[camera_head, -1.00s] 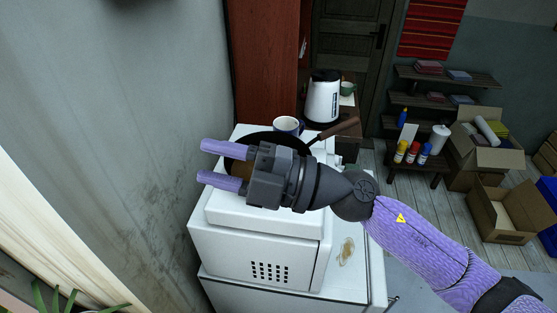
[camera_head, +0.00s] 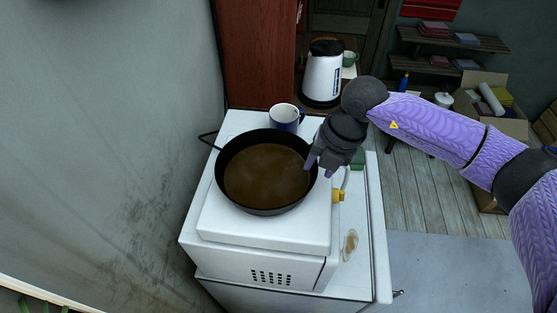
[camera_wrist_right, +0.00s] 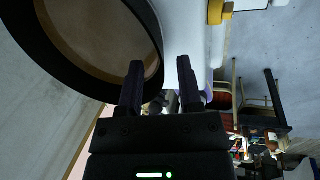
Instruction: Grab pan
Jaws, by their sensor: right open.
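The black pan (camera_head: 262,210) sits on top of a white appliance and holds brown liquid. A small loop handle sticks out at its left; its brown long handle is hidden behind my right gripper. My right gripper (camera_head: 320,172) is open and empty, pointing down at the pan's right rim. In the right wrist view the pan (camera_wrist_right: 22,40) fills the upper left, and the fingertips (camera_wrist_right: 158,72) show beside its rim, with no handle visible between them. I cannot tell whether the fingers touch the pan. My left gripper is not in view.
A dark blue mug (camera_head: 286,120) stands just behind the pan. The white appliance (camera_head: 262,232) has a yellow fitting (camera_head: 338,196) on its right side. A white kettle (camera_head: 322,78) stands behind. A wall (camera_head: 150,120) rises close on the left.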

